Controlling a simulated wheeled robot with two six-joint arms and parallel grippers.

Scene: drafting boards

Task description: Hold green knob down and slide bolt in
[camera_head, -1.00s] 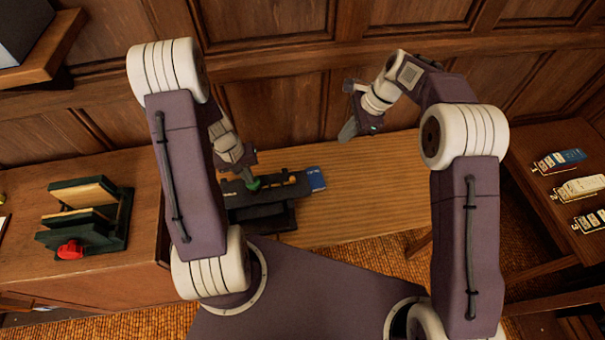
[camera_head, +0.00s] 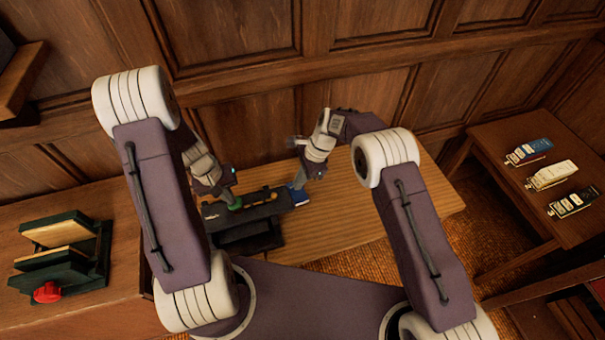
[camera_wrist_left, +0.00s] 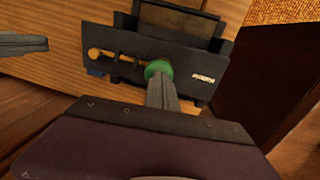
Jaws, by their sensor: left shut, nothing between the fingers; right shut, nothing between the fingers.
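The dark latch device (camera_head: 250,225) lies on the wooden board, with a green knob (camera_head: 235,204) at its left part. The green knob also shows in the left wrist view (camera_wrist_left: 158,68). My left gripper (camera_head: 228,197) is shut, its fingertips against the green knob. The orange bolt (camera_head: 267,194) lies along the device to the right of the knob; in the left wrist view its round end (camera_wrist_left: 95,54) is left of the knob. My right gripper (camera_head: 300,178) is shut and empty near the device's right end, apart from the bolt's end.
A small blue item (camera_head: 299,196) is at the device's right end, partly behind my right gripper. A green stand with a red knob (camera_head: 47,292) is on the left cabinet. Several labelled items (camera_head: 551,176) lie on the right table. The board's right half is clear.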

